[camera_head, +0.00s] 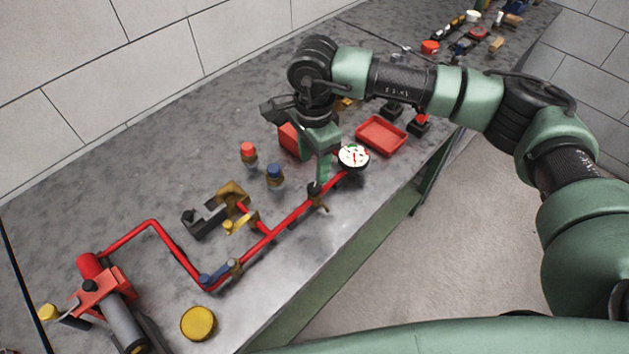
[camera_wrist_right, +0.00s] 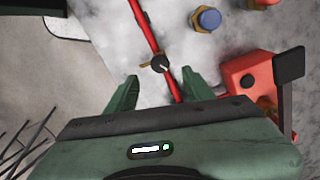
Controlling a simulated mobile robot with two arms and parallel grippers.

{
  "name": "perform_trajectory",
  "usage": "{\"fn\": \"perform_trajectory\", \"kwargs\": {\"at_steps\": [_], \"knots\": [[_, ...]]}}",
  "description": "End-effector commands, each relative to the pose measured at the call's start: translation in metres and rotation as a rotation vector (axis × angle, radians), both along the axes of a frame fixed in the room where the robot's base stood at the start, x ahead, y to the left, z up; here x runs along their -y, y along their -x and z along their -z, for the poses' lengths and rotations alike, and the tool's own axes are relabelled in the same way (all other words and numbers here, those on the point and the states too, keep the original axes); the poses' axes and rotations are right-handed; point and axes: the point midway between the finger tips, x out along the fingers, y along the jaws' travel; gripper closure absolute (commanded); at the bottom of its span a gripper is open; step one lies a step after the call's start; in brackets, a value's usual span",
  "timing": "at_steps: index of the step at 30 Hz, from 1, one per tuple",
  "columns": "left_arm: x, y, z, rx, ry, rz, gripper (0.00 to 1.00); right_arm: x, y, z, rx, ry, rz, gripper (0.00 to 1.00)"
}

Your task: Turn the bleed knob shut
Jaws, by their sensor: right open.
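The bleed knob is a small black knob (camera_head: 314,188) on the red pipe (camera_head: 285,222), with a brass piece beside it. In the right wrist view the knob (camera_wrist_right: 160,63) sits just beyond and between the fingertips, with the red pipe running past it. My right gripper (camera_head: 322,175) points down over the pipe at the knob. In the right wrist view its two green fingers (camera_wrist_right: 160,82) are spread apart with nothing held between them. Whether a fingertip touches the knob cannot be told. My left gripper is not in view.
A round gauge (camera_head: 353,156) stands at the pipe's right end, close to my gripper. Blue-capped (camera_head: 275,175) and red-capped (camera_head: 248,152) fittings and a brass valve (camera_head: 232,195) stand left. A red tray (camera_head: 381,135) lies behind. The red pump (camera_head: 100,285) is at lower left.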

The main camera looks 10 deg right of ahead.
Motion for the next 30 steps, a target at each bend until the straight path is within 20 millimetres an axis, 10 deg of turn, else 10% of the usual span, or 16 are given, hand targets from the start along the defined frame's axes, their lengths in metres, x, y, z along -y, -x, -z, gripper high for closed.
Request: {"fn": "perform_trajectory", "kwargs": {"at_steps": [15, 26, 30], "knots": [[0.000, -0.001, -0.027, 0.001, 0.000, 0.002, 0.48, 0.002, 0.000, 0.066, -0.003, 0.009, 0.001, 0.48], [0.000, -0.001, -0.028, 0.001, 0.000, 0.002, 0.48, 0.002, 0.000, 0.077, -0.001, 0.008, 0.000, 0.48], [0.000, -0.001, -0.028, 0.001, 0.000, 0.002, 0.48, 0.002, 0.000, 0.077, -0.001, 0.008, 0.000, 0.78]]}}
